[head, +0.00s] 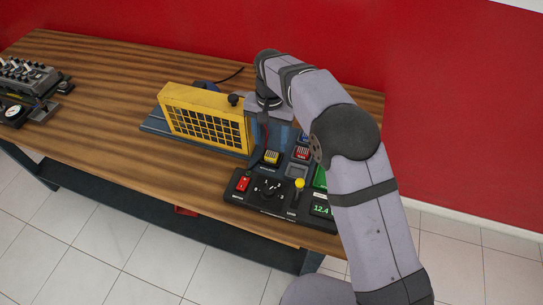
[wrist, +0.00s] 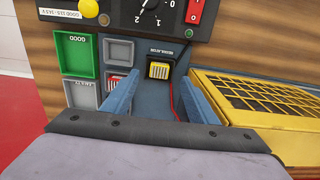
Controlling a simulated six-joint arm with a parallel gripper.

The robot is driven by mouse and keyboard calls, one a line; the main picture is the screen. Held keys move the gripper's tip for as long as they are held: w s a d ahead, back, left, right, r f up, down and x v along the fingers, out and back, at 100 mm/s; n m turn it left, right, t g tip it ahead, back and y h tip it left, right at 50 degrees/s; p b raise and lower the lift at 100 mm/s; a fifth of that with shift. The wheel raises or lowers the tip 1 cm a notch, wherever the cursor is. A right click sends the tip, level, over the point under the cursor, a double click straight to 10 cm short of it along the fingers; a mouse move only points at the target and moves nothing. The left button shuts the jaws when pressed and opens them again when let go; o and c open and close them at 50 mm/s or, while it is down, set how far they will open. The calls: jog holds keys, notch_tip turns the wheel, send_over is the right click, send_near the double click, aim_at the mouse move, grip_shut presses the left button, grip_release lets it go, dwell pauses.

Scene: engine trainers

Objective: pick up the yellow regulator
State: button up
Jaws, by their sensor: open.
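The yellow regulator (head: 271,157) is a small block with a ribbed face, seated in a dark slot of the trainer's panel. In the wrist view the regulator (wrist: 159,71) shows between and beyond my two blue fingers, beside a label reading REGULATOR. My gripper (wrist: 160,84) is open, with nothing between its fingers. In the head view my gripper (head: 276,128) is over the back of the panel, behind the regulator, and partly hidden by my arm. I cannot tell its exact height above the panel.
A yellow grille (head: 205,118) stands close left of the regulator. A red block (head: 302,153) lies to its right. The control panel (head: 250,201) has a red switch, knob and yellow button. A green bin (wrist: 78,55) and an empty grey recess (wrist: 120,51) are nearby. A red wire runs beside the regulator.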

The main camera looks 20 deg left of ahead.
aim_at(270, 156)
jog(key=shift+s+f+p, duration=0.1)
jog(key=shift+f+p, duration=1.6)
jog(key=shift+f, duration=1.6)
jog(key=c, duration=1.3)
jog(key=shift+o, duration=0.2)
notch_tip(270, 156, up, 10)
jog(key=b, duration=0.3)
jog(key=shift+r, duration=0.3)
jog(key=shift+r+p, duration=1.25)
jog(key=shift+p, duration=0.25)
